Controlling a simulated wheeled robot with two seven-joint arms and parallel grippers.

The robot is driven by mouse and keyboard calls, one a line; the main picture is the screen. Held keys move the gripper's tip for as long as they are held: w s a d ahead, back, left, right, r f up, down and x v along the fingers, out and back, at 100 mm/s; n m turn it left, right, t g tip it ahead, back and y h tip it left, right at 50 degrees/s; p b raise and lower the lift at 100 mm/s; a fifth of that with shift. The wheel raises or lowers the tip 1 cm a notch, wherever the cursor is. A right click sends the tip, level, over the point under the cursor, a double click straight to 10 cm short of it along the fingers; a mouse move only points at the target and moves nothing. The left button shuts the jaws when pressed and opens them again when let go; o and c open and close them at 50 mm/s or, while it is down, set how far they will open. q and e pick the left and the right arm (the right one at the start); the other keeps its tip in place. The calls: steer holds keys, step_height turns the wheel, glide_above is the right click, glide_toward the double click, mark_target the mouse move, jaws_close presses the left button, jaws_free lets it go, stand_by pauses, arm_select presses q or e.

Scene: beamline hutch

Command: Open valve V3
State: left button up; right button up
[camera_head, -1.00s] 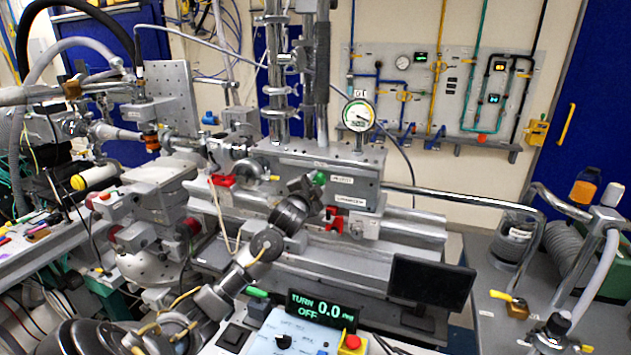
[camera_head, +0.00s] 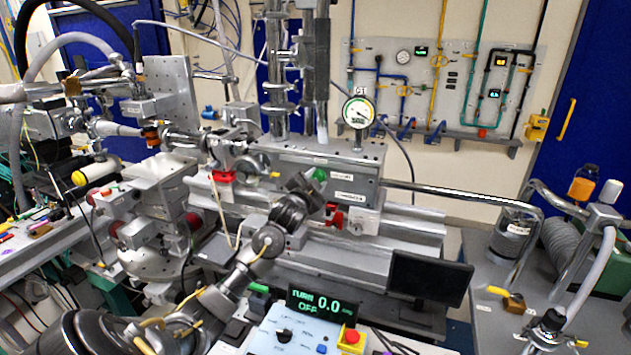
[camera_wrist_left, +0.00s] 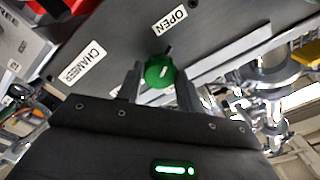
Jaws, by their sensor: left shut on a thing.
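A round green knob (camera_head: 320,174) sits on the front face of the grey metal chamber (camera_head: 280,155), near small labels. My left gripper (camera_head: 314,183) reaches the knob from the lower left. In the wrist view its two fingers (camera_wrist_left: 160,84) stand on either side of the knob, shut on it. The fingers hide part of the knob and a label next to it. My right gripper is not in view.
A red part (camera_head: 335,216) sits just below the knob. A round gauge (camera_head: 358,112) stands on the chamber. Pipes and flasks crowd the right bench.

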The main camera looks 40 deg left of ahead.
arm_select(q)
steer(key=o, duration=1)
steer(key=b+v, duration=0.3)
steer(key=v, duration=0.8)
steer(key=shift+b, duration=0.3)
steer(key=shift+f, duration=0.1)
